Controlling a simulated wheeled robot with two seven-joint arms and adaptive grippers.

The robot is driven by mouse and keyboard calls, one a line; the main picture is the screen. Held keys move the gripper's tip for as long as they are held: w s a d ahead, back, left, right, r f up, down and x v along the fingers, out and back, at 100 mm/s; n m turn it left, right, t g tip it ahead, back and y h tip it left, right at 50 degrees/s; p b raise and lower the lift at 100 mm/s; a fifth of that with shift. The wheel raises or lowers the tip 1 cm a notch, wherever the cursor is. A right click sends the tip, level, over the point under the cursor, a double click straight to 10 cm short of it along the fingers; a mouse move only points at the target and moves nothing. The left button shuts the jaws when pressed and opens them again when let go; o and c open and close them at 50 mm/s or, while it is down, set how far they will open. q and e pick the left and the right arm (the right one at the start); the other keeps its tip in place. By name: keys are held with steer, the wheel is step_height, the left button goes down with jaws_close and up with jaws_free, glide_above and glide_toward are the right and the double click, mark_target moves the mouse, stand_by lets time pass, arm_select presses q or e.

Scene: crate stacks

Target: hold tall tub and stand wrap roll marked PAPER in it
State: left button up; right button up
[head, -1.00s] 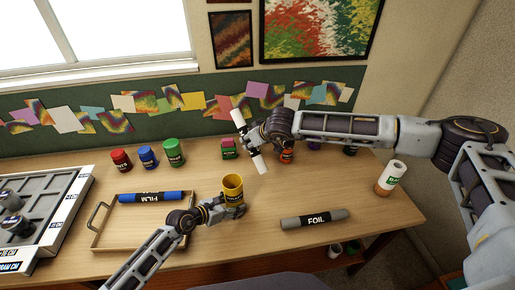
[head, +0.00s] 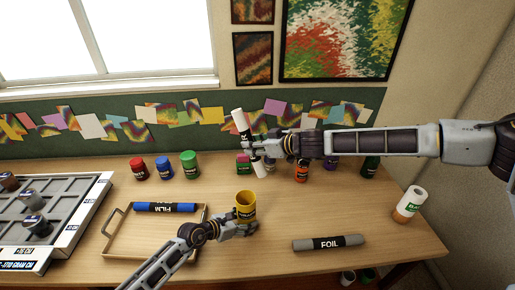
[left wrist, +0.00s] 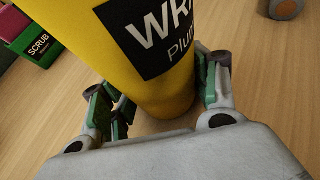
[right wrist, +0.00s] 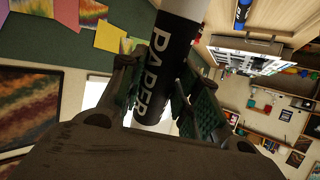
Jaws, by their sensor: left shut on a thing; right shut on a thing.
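The tall tub is yellow with a black label (head: 246,203) and stands upright on the table in the head view. My left gripper (head: 238,229) is shut on its lower side; the left wrist view shows the tub (left wrist: 110,45) between the fingers (left wrist: 160,110). The wrap roll (head: 239,118) is white with a black band, and its PAPER lettering reads in the right wrist view (right wrist: 152,80). My right gripper (head: 252,146) is shut on the roll around its band. The roll is nearly upright, tilted a little, above and behind the tub. Its lower end is apart from the tub.
A wooden tray (head: 112,247) with a blue FILM roll (head: 165,207) is left of the tub. A grey FOIL roll (head: 328,242) lies at right front. A white-and-brown container (head: 410,204) stands farther right. Red (head: 139,169), blue (head: 164,167) and green (head: 189,164) tubs stand at the back.

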steer(key=s+a+r+n+g+y, duration=0.2)
steer(key=s+r+n+g+y, duration=0.4)
steer(key=s, duration=0.4)
steer(key=shift+s+n+g+y, duration=0.2)
steer(key=shift+n+g+y, duration=0.7)
steer(key=shift+g, duration=0.3)
steer(key=shift+f, duration=0.15)
step_height(320, 180, down, 17)
stand_by(2.7)
stand_by(0.3)
steer(key=o, duration=1.2)
steer(key=shift+c, duration=0.2)
